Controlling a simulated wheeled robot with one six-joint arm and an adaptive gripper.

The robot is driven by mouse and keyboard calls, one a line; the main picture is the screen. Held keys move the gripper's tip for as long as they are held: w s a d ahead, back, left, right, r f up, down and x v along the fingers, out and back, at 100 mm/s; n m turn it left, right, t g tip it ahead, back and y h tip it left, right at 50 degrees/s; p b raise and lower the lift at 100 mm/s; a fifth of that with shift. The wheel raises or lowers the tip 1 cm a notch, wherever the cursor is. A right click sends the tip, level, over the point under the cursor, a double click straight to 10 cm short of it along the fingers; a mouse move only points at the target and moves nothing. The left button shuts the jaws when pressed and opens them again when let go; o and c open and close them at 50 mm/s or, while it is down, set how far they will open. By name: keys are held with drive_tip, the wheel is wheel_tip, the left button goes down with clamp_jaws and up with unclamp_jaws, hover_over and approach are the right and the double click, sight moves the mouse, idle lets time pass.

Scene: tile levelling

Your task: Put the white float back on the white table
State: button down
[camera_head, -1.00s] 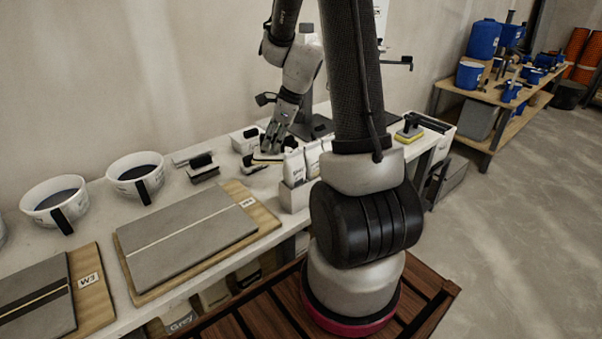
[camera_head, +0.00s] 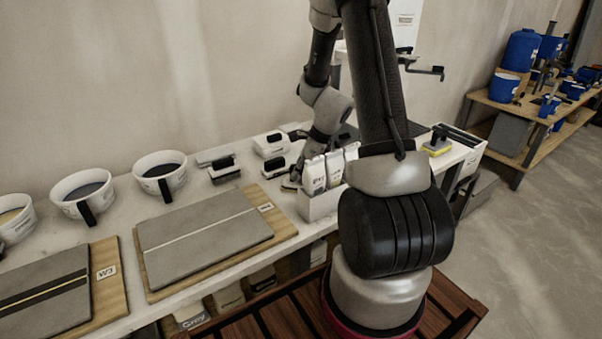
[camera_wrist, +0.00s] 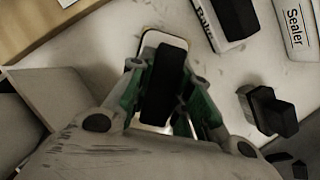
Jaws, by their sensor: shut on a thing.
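The white float (camera_wrist: 163,41) shows in the wrist view as a pale plate with rounded corners and a black handle. My gripper (camera_wrist: 165,78) is shut on the black handle, with a green-sided finger on each side. In the head view, my gripper (camera_head: 297,176) is low over the white table (camera_head: 243,194), behind a white box of bags. Part of the float (camera_head: 288,185) shows there just left of that box. The box and my arm hide the rest. I cannot tell whether the float touches the table top.
The white box of bags (camera_head: 316,206) stands close in front of my gripper. Black-handled tools (camera_head: 224,171) and (camera_head: 274,167) lie left of and behind it. A tile on a wooden board (camera_head: 205,236) lies to the front left. A Sealer pack (camera_wrist: 298,27) is nearby.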

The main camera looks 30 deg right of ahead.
drive_tip(key=shift+f, duration=0.15)
drive_tip(key=c, duration=1.3)
unclamp_jaws()
drive_tip(key=s+r+n, duration=0.3)
drive_tip(key=r, duration=0.6)
drive_tip(key=s+r+n, duration=0.2)
drive_tip(key=s+r, duration=0.1)
drive_tip(key=r, duration=0.5)
drive_tip(key=s+a+r+n+h, duration=0.1)
drive_tip(key=s+r+n, duration=0.2)
drive_tip(key=s+n, duration=0.3)
drive_tip(key=s+a+r+n+h, duration=0.1)
drive_tip(key=s+a+r+n, duration=0.1)
drive_tip(key=s+r+n, duration=0.2)
drive_tip(key=s+a+r+n+t+h, duration=0.1)
drive_tip(key=s+a+r+n, duration=0.1)
drive_tip(key=s+r+n, duration=0.2)
drive_tip(key=shift+s+a+r+n, duration=0.1)
drive_tip(key=shift+s+n, duration=0.55)
drive_tip(key=shift+n, duration=0.6)
drive_tip(key=shift+s+d+n, duration=0.1)
drive_tip(key=shift+s+n, duration=0.5)
drive_tip(key=shift+n, duration=0.7)
drive_tip(key=shift+s+a+r+n, duration=0.1)
drive_tip(key=shift+s+n, duration=0.55)
drive_tip(key=shift+n, duration=0.6)
